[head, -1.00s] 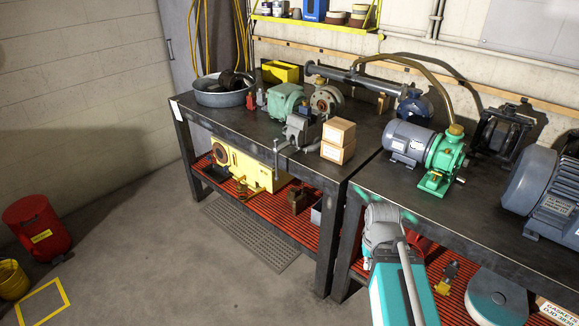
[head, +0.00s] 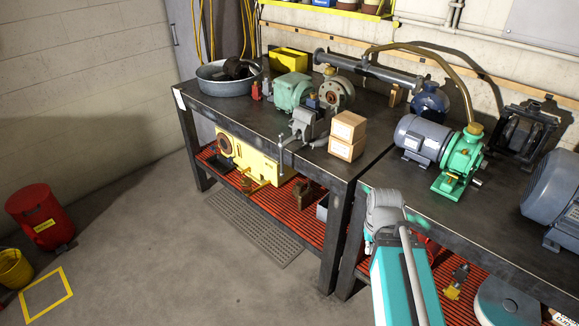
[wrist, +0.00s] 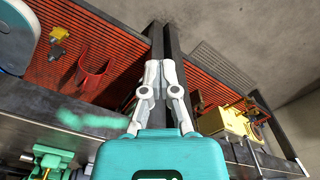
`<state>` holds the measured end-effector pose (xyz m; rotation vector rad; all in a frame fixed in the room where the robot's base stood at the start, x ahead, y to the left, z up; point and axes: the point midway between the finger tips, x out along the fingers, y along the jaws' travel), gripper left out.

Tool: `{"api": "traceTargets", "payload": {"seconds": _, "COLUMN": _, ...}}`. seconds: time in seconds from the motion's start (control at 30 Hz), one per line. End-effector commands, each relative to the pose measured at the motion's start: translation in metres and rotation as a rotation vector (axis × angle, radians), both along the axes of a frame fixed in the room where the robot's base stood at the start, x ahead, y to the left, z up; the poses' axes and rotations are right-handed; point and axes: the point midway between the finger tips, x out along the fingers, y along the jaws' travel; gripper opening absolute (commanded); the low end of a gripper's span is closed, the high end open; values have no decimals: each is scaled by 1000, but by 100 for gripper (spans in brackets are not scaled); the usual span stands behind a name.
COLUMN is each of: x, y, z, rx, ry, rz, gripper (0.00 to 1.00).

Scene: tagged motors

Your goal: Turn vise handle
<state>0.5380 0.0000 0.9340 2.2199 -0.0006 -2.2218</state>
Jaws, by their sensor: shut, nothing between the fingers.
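The grey vise (head: 308,125) is mounted at the front edge of the left workbench (head: 258,130). Its thin handle (head: 283,152) hangs down at the front edge. My gripper (wrist: 161,64) shows in the wrist view with its two fingers shut and nothing between them. It is apart from the vise, to the right of it in the head view, in front of the benches. My arm hides the fingers in the head view. In the wrist view the fingers lie across the picture of the bench legs and the red lower shelf.
A green and grey motor pump (head: 463,160) sits on the right bench (head: 400,180). A yellow machine (head: 248,160) is on the lower shelf. A red can (head: 40,215) stands far left. The floor (head: 170,245) before the left bench is mostly clear.

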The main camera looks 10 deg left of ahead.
Motion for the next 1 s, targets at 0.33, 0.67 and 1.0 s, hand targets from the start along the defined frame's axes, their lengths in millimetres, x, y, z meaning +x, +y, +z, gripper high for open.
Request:
{"api": "traceTargets", "payload": {"seconds": 0.33, "x": 2, "y": 2, "z": -2, "rx": 7, "ry": -5, "rz": 0, "gripper": 0}}
{"api": "traceTargets", "payload": {"seconds": 0.67, "x": 43, "y": 44, "z": -32, "rx": 182, "ry": -108, "rz": 8, "gripper": 0}}
{"api": "traceTargets", "payload": {"seconds": 1.0, "x": 129, "y": 123, "z": -63, "rx": 587, "ry": -334, "rz": -65, "gripper": 0}}
